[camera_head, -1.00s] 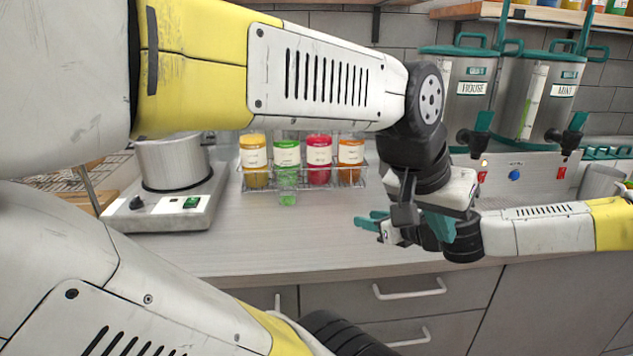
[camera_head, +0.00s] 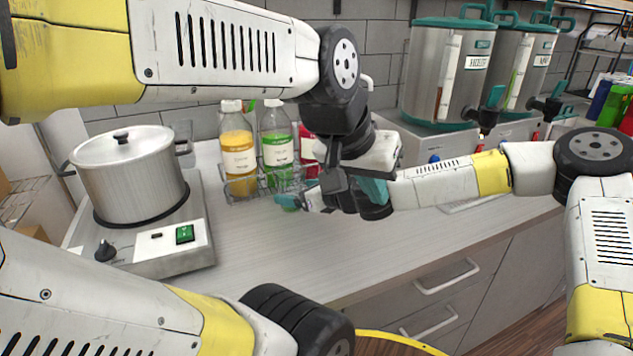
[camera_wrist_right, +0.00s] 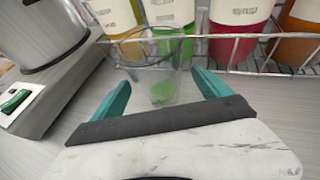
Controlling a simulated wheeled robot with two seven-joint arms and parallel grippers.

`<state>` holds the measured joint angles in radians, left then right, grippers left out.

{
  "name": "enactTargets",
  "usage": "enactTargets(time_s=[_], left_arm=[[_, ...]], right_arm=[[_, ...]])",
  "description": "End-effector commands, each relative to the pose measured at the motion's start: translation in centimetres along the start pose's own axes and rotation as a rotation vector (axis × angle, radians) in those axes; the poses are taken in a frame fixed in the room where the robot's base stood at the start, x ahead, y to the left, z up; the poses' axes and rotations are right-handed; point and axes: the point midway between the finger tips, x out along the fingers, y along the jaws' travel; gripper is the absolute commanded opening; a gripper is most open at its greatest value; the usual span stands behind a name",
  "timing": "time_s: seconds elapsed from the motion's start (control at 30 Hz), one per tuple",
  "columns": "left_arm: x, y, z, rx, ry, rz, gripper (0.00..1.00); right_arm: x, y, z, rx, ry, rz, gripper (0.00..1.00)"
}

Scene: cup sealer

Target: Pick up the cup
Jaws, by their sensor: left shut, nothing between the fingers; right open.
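The clear, see-through cup (camera_wrist_right: 155,60) stands on the counter in the right wrist view, in front of the wire rack. My right gripper (camera_wrist_right: 162,86) is open there, with one teal finger on each side of the cup's lower part; I cannot tell whether they touch it. In the head view the right gripper (camera_head: 298,201) points left beside the rack, partly hidden by my other arm. The cup is hard to make out there. My left gripper (camera_head: 375,190) is shut and empty, close to the right wrist and overlapping it in the picture.
A wire rack (camera_head: 243,188) holds yellow, green and red bottles behind the cup. A pot (camera_head: 135,185) sits on a hot plate (camera_head: 165,258) at the left. Steel dispensers (camera_head: 450,75) stand at the right. The front counter (camera_head: 290,265) is clear.

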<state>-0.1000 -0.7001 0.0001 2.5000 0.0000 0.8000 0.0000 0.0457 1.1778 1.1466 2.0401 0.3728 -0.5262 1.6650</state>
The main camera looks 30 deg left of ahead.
Motion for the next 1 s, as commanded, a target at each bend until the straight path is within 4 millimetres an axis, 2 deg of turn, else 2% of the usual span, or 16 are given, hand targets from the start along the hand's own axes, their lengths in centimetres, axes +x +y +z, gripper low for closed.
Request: enactTargets(time_s=[0.1,0.2,0.47,0.57,0.8,1.0], left_arm=[[0.0,0.0,0.0,0.000,0.000,0.000,0.00],[0.0,0.0,0.0,0.000,0.000,0.000,0.00],[0.0,0.0,0.0,0.000,0.000,0.000,0.00],[0.0,0.0,0.0,0.000,0.000,0.000,0.00],[0.0,0.0,0.0,0.000,0.000,0.000,0.00],[0.0,0.0,0.0,0.000,0.000,0.000,0.00]], right_arm=[[1.9,0.2,0.0,0.002,0.001,0.001,0.88],[2.8,0.2,0.0,0.001,0.001,0.000,0.88],[3.1,0.1,-0.1,0.001,0.001,-0.001,0.88],[3.1,0.1,-0.1,0.001,0.001,0.000,0.72],[3.1,0.1,0.0,0.000,0.001,0.000,0.25],[3.1,0.1,0.0,0.000,0.000,0.000,0.23]])
